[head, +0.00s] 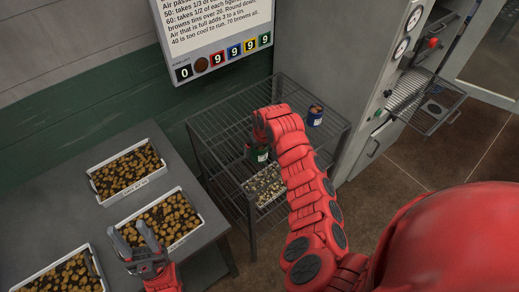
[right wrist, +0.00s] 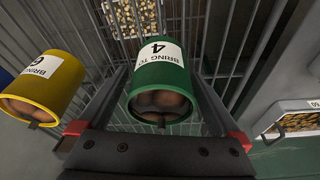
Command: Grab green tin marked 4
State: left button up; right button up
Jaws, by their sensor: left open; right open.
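The green tin (head: 259,155) stands on the wire rack in the head view, partly covered by my right arm. In the right wrist view the green tin (right wrist: 160,88) has a white label reading "BRING TO 4", with brown round pieces inside its open end. My right gripper (right wrist: 160,68) is open, with one dark finger on each side of the green tin; I cannot tell whether they touch it. In the head view the right gripper is mostly hidden by its arm. My left gripper (head: 137,237) is open and empty near the trays on the table.
A yellow tin (right wrist: 45,85) stands just left of the green one in the right wrist view. A blue tin (head: 315,115) is at the rack's far right. A tray of pale pieces (head: 265,186) sits on the lower shelf. Trays of brown pieces (head: 126,171) lie on the table.

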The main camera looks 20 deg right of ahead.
jog(key=shift+c, duration=0.2)
jog(key=c, duration=1.4)
